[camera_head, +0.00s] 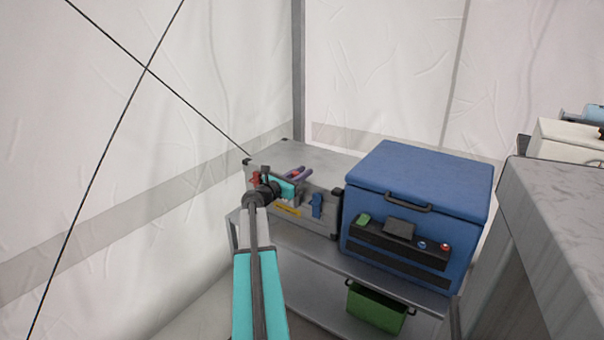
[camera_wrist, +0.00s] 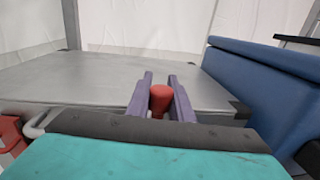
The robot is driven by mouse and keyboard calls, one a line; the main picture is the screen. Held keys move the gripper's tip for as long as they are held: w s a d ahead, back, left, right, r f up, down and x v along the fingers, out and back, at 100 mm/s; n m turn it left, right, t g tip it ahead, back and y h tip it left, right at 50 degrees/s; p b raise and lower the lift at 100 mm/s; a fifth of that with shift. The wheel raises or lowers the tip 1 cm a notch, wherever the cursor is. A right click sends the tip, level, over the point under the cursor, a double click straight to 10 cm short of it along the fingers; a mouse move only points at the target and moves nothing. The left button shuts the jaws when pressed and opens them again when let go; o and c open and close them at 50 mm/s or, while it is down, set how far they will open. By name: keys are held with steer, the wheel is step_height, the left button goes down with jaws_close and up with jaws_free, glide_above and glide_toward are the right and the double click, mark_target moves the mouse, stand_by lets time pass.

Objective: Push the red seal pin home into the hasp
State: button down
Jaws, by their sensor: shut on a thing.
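The red seal pin (camera_wrist: 160,101) shows between the two purple fingers of my gripper (camera_wrist: 160,80) in the wrist view. In the head view my gripper (camera_head: 304,173) is at the front of a grey metal case (camera_head: 325,216), with a bit of red (camera_head: 295,174) between its fingers. My gripper is shut on the pin. The lower part of the pin is hidden by the dark and teal wrist body. I cannot make out the hasp, so I cannot tell how far the pin sits in it.
A blue cool box (camera_head: 420,175) stands right of the case on a grey shelf unit (camera_head: 290,248). A blue latch (camera_head: 316,206) is on the case front. A red part (camera_wrist: 10,133) and grey loop (camera_wrist: 42,122) are at left. A green bin (camera_head: 375,310) is below.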

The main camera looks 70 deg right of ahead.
steer(key=shift+f+b, duration=0.35)
steer(key=shift+f, duration=0.4)
steer(key=shift+r+p, duration=0.4)
steer(key=shift+r+p, duration=0.3)
steer(key=shift+r, duration=0.05)
steer(key=shift+r, duration=0.1)
stand_by(0.6)
steer(key=shift+p, duration=0.65)
stand_by(1.5)
steer(key=shift+f+b, duration=0.4)
steer(key=shift+f, duration=0.45)
stand_by(0.6)
steer(key=c, duration=1.5)
jaws_free()
steer(key=shift+a, duration=0.1)
